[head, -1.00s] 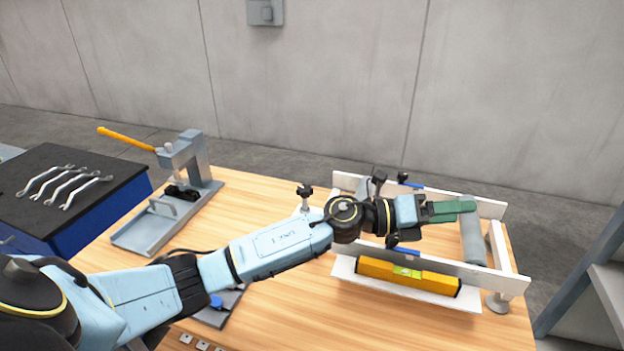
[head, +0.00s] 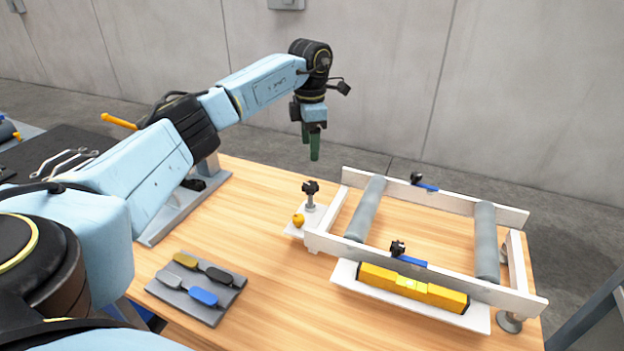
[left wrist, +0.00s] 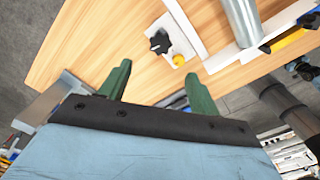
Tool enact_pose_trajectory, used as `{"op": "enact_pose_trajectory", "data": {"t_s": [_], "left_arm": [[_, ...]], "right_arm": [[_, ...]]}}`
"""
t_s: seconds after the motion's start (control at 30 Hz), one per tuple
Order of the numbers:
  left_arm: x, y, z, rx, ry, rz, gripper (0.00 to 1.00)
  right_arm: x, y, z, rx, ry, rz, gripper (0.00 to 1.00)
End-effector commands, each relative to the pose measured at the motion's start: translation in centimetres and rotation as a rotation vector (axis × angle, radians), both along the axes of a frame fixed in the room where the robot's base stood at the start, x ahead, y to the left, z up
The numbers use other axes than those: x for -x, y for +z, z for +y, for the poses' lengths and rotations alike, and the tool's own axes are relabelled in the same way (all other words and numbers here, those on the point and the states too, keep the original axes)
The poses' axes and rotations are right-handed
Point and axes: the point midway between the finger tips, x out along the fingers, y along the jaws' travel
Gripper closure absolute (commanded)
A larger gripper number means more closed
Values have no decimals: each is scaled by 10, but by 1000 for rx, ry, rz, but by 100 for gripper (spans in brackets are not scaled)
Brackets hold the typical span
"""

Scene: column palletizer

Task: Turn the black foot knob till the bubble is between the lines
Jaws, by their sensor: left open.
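The black foot knob (head: 310,187) stands on a short post over a white foot plate (head: 292,231) at the frame's left corner. It also shows in the left wrist view (left wrist: 159,43). The yellow spirit level (head: 412,287) lies on a white ledge along the frame's front rail. Its vial shows as a bright patch; the bubble and lines are too small to tell. My left gripper (head: 312,155) is open and empty, green fingers pointing down, above and behind the knob. In the left wrist view its fingers (left wrist: 156,90) are spread apart, with the knob beyond them.
The white roller frame (head: 440,272) carries two grey rollers and two more black knobs with blue levers (head: 412,260). A small orange ball-like piece (head: 298,220) sits beside the foot knob. A grey tray (head: 172,297) with tools lies front left. Bare wood surrounds the tray.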

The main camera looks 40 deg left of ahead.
Motion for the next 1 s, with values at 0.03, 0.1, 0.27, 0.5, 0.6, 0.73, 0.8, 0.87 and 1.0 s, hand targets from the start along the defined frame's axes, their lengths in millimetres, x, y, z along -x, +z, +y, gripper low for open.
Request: {"op": "enact_pose_trajectory", "data": {"t_s": [0.03,0.1,0.27,0.5,0.6,0.73,0.8,0.87,1.0], "left_arm": [[1,-11,0,0,-1,5,37],[1,-26,-1,2,-1,5,37],[1,-61,-1,2,-2,4,37],[0,-100,-2,4,-1,1,37],[0,-109,-2,4,-2,-2,37],[0,-114,-2,3,-3,-1,37],[0,-115,-2,3,-3,-1,37],[0,-115,-2,3,-3,-1,37],[0,-115,-2,4,-3,-2,40]], "right_arm": [[0,1,0,0,0,1,50],[1,2,0,0,0,1,50],[1,4,0,0,0,2,50],[1,6,-2,2,1,3,50],[2,6,-2,3,1,2,50],[2,6,-2,4,1,2,50],[2,6,-3,4,1,3,50],[2,6,-3,4,1,3,50],[2,6,-3,4,1,3,50]]}}
